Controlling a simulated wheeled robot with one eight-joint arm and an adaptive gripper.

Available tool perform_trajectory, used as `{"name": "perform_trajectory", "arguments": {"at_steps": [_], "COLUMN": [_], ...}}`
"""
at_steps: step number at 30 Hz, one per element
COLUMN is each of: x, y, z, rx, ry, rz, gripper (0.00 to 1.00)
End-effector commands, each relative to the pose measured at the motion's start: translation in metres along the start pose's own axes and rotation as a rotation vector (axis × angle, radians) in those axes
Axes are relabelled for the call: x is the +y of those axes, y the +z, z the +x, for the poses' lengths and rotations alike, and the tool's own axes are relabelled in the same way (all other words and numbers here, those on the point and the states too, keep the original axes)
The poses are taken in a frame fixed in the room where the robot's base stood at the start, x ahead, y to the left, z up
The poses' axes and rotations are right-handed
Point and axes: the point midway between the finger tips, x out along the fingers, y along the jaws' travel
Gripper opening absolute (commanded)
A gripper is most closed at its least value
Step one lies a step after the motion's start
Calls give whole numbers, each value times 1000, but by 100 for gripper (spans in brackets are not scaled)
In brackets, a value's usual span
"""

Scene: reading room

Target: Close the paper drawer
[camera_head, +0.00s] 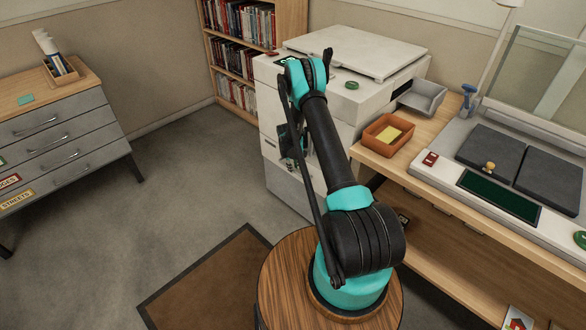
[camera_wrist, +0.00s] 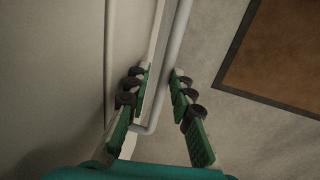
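The copier (camera_head: 335,88) stands against the back wall, with its pale drawer fronts (camera_head: 287,188) low on the side facing the floor area. How far the paper drawer stands out is unclear, because my arm covers part of that front. My gripper (camera_head: 291,142) is beside the copier front, partly hidden by my arm. In the wrist view my gripper (camera_wrist: 160,75) has its two green-padded fingers apart. A pale grey bar handle (camera_wrist: 172,55) runs between them along a pale panel (camera_wrist: 60,70). I cannot tell whether either finger touches the bar.
A wooden bench (camera_head: 432,128) with an orange tray (camera_head: 372,134) and a grey tray (camera_head: 424,97) adjoins the copier on the right. A bookshelf (camera_head: 238,62) stands behind. A drawer cabinet (camera_head: 75,107) is at left. Floor between is clear, with a brown mat (camera_head: 205,290).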

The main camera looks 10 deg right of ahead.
Motion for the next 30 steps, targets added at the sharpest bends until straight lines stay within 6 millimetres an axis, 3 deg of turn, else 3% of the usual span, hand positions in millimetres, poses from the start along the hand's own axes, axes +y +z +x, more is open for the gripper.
{"name": "perform_trajectory", "arguments": {"at_steps": [10, 24, 30], "x": [-1, 0, 0], "y": [0, 0, 0], "z": [-13, -96, -115], "rx": [-1, 0, 0], "ry": [-1, -1, 0], "rz": [-1, -1, 0], "gripper": [20, 20, 20]}}
